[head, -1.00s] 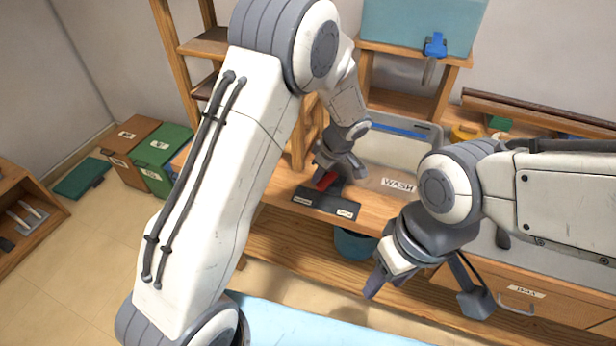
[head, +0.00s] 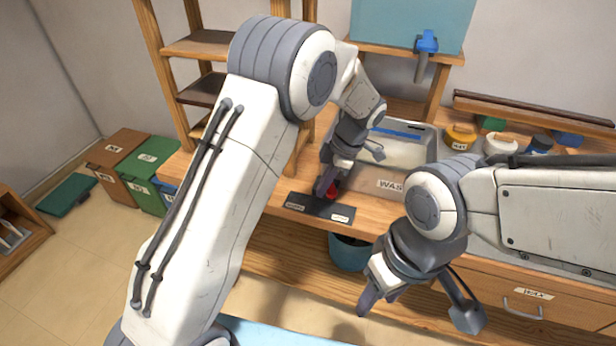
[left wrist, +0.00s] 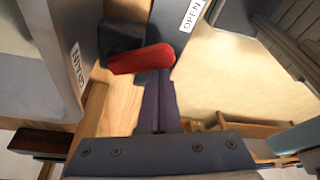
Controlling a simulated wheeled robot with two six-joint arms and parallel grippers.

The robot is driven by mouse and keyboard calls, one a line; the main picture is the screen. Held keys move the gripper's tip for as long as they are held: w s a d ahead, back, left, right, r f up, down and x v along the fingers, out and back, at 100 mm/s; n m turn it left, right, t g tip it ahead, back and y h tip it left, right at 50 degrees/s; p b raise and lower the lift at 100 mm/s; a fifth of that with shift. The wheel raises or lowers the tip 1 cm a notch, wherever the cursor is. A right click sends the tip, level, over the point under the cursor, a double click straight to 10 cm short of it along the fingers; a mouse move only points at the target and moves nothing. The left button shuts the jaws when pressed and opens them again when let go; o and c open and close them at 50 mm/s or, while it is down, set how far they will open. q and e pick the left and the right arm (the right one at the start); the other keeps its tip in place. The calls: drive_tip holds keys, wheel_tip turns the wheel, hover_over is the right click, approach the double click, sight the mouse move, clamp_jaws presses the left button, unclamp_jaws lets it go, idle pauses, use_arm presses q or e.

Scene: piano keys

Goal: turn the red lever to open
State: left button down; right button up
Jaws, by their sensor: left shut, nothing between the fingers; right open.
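The red lever (head: 331,191) sits on a dark plate (head: 319,207) at the front of the wooden counter, mostly hidden by my left gripper in the head view. In the left wrist view the red handle (left wrist: 142,59) extends from a dark pivot block (left wrist: 118,38). The plate's OPEN label (left wrist: 192,15) shows beyond its free end. My left gripper (head: 322,186) is shut and empty. Its fingertips (left wrist: 159,74) are right beside the handle's free end; whether they touch it I cannot tell. My right gripper (head: 415,312) is open and empty, in front of the counter.
The WASH basin (head: 415,150) stands right behind the lever. A blue bin (head: 349,252) is below the counter edge. A teal tank with a blue tap (head: 427,42) is above. Jars (head: 461,137) stand at the right, and brown and green boxes (head: 155,158) at the left.

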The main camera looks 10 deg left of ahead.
use_arm(q)
drive_tip(key=shift+d, duration=0.15)
idle(0.6)
drive_tip(key=a, duration=0.1)
drive_tip(key=s+a, duration=0.1)
drive_tip(key=a, duration=0.2)
drive_tip(key=shift+s+r+b, duration=0.1)
drive_tip(key=shift+s+b, duration=0.15)
drive_tip(key=shift+b, duration=0.15)
drive_tip(key=v, duration=1)
drive_tip(key=shift+w+d, duration=0.15)
drive_tip(key=shift+w, duration=0.05)
use_arm(e)
drive_tip(key=shift+s+a+f, duration=0.15)
drive_tip(key=shift+a+f, duration=0.1)
drive_tip(key=shift+a, duration=0.15)
use_arm(q)
drive_tip(key=s+d+r+m+h+p, duration=0.1)
drive_tip(key=s+r+m+h+p, duration=0.1)
drive_tip(key=s+m, duration=1.2)
drive_tip(key=s+d+r+m+t+h+p, duration=0.1)
drive_tip(key=s+d+r+m+h+p, duration=0.1)
drive_tip(key=s+m, duration=1.2)
drive_tip(key=shift+s+d+r+h+p, duration=0.25)
drive_tip(key=shift+s+r+p, duration=0.35)
drive_tip(key=shift+p, duration=0.6)
use_arm(e)
wheel_tip(320, 180, up, 6)
